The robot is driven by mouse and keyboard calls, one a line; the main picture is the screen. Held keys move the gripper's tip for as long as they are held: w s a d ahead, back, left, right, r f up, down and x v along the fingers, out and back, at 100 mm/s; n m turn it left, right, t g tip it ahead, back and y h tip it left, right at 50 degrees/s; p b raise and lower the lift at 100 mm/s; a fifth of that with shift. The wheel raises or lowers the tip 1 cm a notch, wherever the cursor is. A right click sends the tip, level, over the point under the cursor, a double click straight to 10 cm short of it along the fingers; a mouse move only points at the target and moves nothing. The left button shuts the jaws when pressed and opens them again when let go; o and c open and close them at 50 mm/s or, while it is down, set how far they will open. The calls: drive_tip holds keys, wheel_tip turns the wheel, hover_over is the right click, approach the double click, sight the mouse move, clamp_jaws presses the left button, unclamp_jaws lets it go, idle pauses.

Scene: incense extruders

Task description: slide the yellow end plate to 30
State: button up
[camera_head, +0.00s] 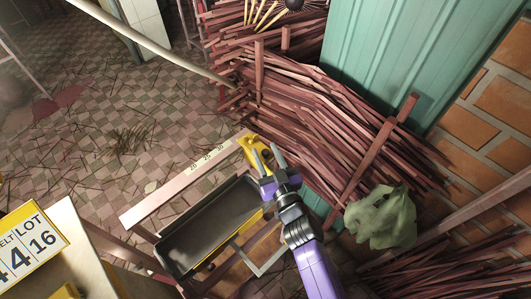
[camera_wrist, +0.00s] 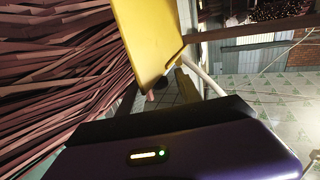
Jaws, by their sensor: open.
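The yellow end plate (camera_head: 247,146) is at the far right end of a pale scale rail (camera_head: 165,193), past its last legible mark, 30. Marks that look like 20, 25 and 30 are printed along the rail. The plate fills the upper middle of the wrist view (camera_wrist: 148,40) as a large yellow panel. My gripper (camera_head: 266,152) is open, with its two fingers apart just right of the plate. Whether a finger touches the plate cannot be told. The fingers are not clear in the wrist view.
A dark tray (camera_head: 205,232) lies below the rail. Bundles of reddish sticks (camera_head: 310,120) are stacked behind and to the right. A green crumpled bag (camera_head: 381,217) is right of my arm. A yellow lot sign (camera_head: 30,245) stands at left. Tiled floor (camera_head: 130,90) is open beyond.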

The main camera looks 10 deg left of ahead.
drive_tip(key=shift+w+a, duration=0.15)
drive_tip(key=shift+w, duration=0.25)
clamp_jaws()
idle(1.2)
